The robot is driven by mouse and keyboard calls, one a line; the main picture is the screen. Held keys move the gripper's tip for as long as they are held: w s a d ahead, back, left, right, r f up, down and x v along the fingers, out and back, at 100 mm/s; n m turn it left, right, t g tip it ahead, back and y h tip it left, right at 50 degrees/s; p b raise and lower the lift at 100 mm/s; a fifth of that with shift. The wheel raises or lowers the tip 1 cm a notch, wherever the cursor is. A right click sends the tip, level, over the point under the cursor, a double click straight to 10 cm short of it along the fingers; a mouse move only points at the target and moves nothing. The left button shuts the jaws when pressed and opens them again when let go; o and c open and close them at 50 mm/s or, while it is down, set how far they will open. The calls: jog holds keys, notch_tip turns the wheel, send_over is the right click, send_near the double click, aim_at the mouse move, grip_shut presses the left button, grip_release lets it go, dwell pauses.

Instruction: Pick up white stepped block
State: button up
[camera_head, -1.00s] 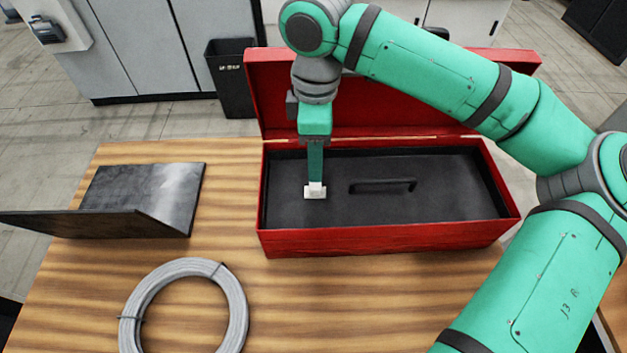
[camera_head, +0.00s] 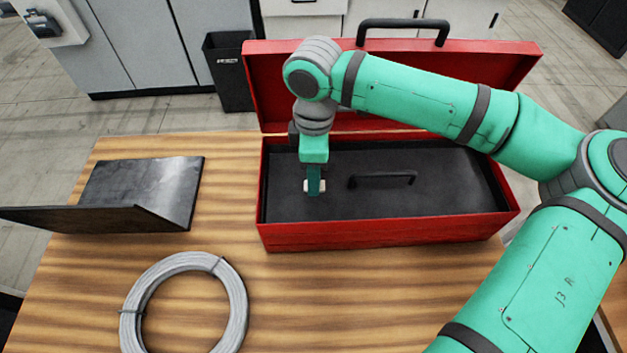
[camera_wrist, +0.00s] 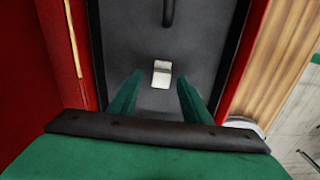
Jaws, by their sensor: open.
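The white stepped block (camera_head: 308,186) lies on the black inner tray (camera_head: 440,198) of the open red toolbox, left of the tray's handle. My gripper (camera_head: 314,190) points down over the tray at the block and partly hides it in the head view. In the wrist view the block (camera_wrist: 162,74) shows whole, with a visible step, just beyond and between the two green fingers of my gripper (camera_wrist: 158,95). The fingers are apart, with nothing between their tips.
The red toolbox (camera_head: 380,234) has walls around the tray and a raised lid (camera_head: 490,72) behind. A black handle (camera_head: 382,179) stands up from the tray. A bent dark metal plate (camera_head: 145,190) and a grey cable coil (camera_head: 236,300) lie on the wooden table, left of the toolbox.

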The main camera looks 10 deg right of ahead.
jog(key=shift+s+d, duration=0.1)
jog(key=shift+s, duration=0.05)
jog(key=c, duration=0.7)
grip_shut()
jog(key=shift+r, duration=0.15)
